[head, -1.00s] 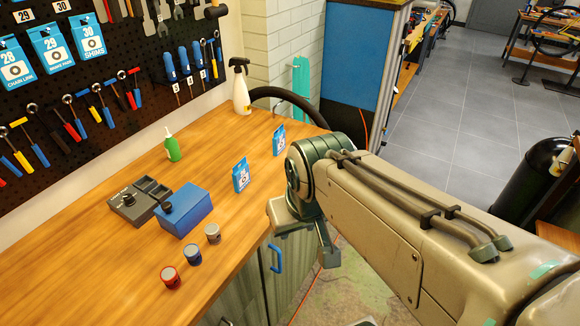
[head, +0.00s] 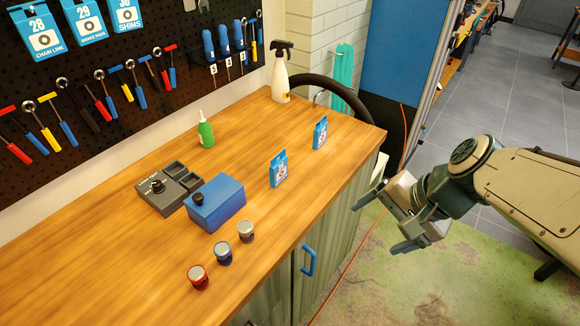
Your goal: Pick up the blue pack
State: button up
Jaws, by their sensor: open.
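Two small blue packs with white labels stand upright on the wooden bench. The nearer blue pack (head: 279,170) stands right of the blue box, and the farther blue pack (head: 320,133) stands near the bench's right edge. I cannot tell which of them the task means. My gripper (head: 388,222) is open and empty. It is off the bench's right side, over the floor, right of both packs and apart from them.
On the bench (head: 110,235) are a blue box (head: 216,205), a grey tray unit (head: 166,190), several small tins (head: 223,253), a green bottle (head: 206,132) and a spray bottle (head: 281,75). More blue packs (head: 85,20) hang on the pegboard. The bench's front right is clear.

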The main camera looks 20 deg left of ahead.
jog(key=w+a+f+m+y+b, duration=0.4)
jog(key=w+a+f+m, duration=0.1)
jog(key=w+a+m, duration=0.25)
jog(key=m+t+y+b, duration=0.3)
jog(key=m+b, duration=0.1)
jog(key=m, duration=0.5)
send_near(281, 175)
jog(key=v, duration=0.3)
jog(key=shift+s+d+f, duration=0.1)
jog(key=shift+d+f, duration=0.15)
jog(key=shift+d, duration=0.05)
jog(key=shift+w+a+f, duration=0.1)
jog(key=shift+w+a, duration=0.15)
jog(key=shift+y, duration=0.3)
jog(key=p+x, duration=0.2)
jog(key=x, duration=1.1)
jog(key=shift+w+f, duration=0.1)
